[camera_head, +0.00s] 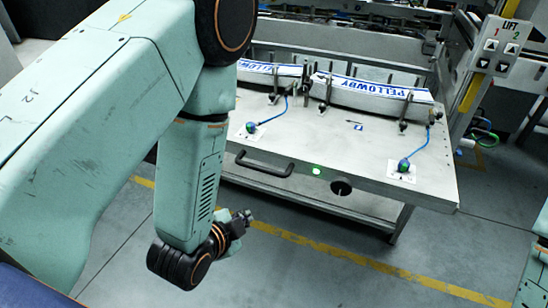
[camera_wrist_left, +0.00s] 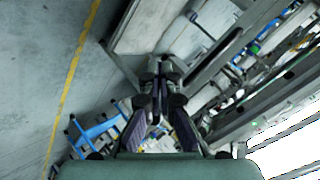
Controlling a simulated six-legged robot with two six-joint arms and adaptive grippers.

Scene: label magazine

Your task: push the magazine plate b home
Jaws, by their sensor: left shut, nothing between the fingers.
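The magazine plate (camera_head: 310,145) is a wide grey metal slab on a frame, right of my left arm in the head view. Its front edge has a black handle (camera_head: 264,165), a green light (camera_head: 316,171) and a dark round hole (camera_head: 341,187). No letter b is readable on it. My left gripper (camera_head: 247,216) is shut and empty, in front of and below the plate's front edge, apart from it. In the left wrist view the shut fingers (camera_wrist_left: 160,85) point toward a pale grey panel (camera_wrist_left: 150,30), which I cannot surely identify. My right gripper is out of view.
Two label stacks (camera_head: 372,95) marked PELLOWBY lie between posts on the plate. Blue cables run to sensors (camera_head: 404,165) on its top. A LIFT button panel (camera_head: 499,48) stands at the right. The floor in front, with a yellow line (camera_head: 330,252), is clear.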

